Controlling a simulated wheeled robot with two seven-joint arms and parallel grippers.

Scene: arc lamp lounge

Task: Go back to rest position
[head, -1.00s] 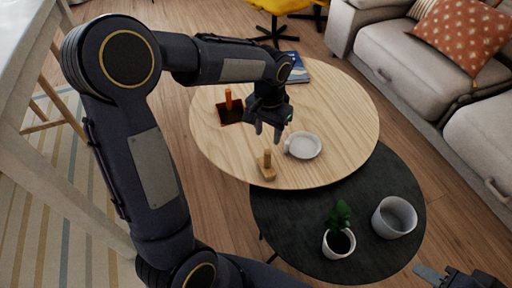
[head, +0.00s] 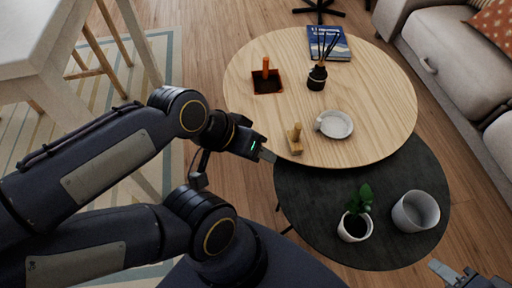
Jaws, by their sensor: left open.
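My right gripper (head: 442,272) shows only partly at the bottom right edge, off the front of the black table (head: 300,190). Most of it is cut off, so its jaws cannot be read.
The wooden table holds an orange peg on a dark square (head: 268,85), black reed diffuser (head: 317,78), blue book (head: 328,43), white dish (head: 335,124) and wooden piece (head: 295,140). The black table bears a potted plant (head: 355,226) and grey pot (head: 415,212). A white table (head: 55,40) stands left.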

